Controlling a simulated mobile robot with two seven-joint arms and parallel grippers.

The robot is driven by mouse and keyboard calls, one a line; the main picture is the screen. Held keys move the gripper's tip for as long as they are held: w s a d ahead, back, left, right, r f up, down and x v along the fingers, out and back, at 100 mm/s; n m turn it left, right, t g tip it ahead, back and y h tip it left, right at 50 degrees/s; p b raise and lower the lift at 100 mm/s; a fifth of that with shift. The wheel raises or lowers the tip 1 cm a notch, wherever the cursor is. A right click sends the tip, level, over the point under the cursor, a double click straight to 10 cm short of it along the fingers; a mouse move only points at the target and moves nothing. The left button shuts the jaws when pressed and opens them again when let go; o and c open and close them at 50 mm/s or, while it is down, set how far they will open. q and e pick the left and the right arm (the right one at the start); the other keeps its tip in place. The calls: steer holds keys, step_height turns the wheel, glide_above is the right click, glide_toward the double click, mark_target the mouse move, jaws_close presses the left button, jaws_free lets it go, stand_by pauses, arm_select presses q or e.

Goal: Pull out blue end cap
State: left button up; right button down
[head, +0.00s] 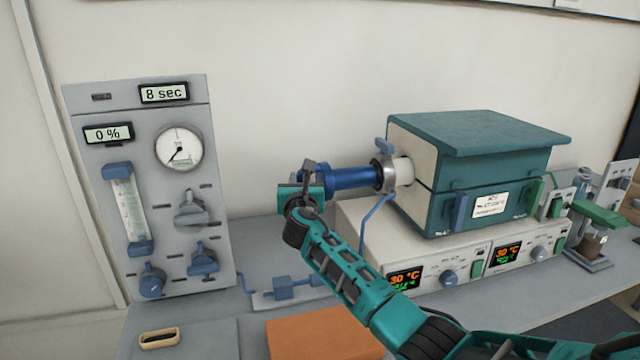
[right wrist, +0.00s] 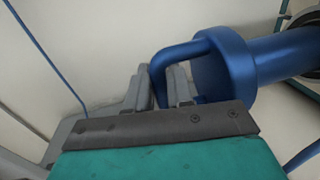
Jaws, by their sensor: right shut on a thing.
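The blue end cap (head: 350,177) is a cylinder with a loop handle, lying level at the left end of the furnace tube. In the right wrist view the cap (right wrist: 250,62) fills the upper right, and its handle (right wrist: 183,52) passes between my fingers. My right gripper (head: 313,180) is shut on that handle; it also shows in the right wrist view (right wrist: 165,88). The cap's right end meets a grey ring clamp (head: 384,174) on the white tube (head: 403,171); how far it sits inside cannot be told. My left gripper is not in view.
The teal furnace (head: 480,170) stands on a control base with displays at the right. A grey gas panel (head: 150,190) with gauge stands at the left. A thin blue pipe (head: 372,213) runs below the cap. An orange block (head: 318,335) lies on the bench in front.

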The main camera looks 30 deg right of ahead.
steer(key=w+a+b, duration=0.1)
steer(key=w+a, duration=0.1)
steer(key=a, duration=0.9)
steer(key=shift+w+a+b, duration=0.25)
steer(key=shift+w+b, duration=0.1)
steer(key=shift+b, duration=0.05)
steer(key=c, duration=1.1)
jaws_free()
steer(key=shift+c, duration=0.2)
steer(key=p+v, duration=0.2)
steer(key=v, duration=1.1)
steer(key=shift+d, duration=0.1)
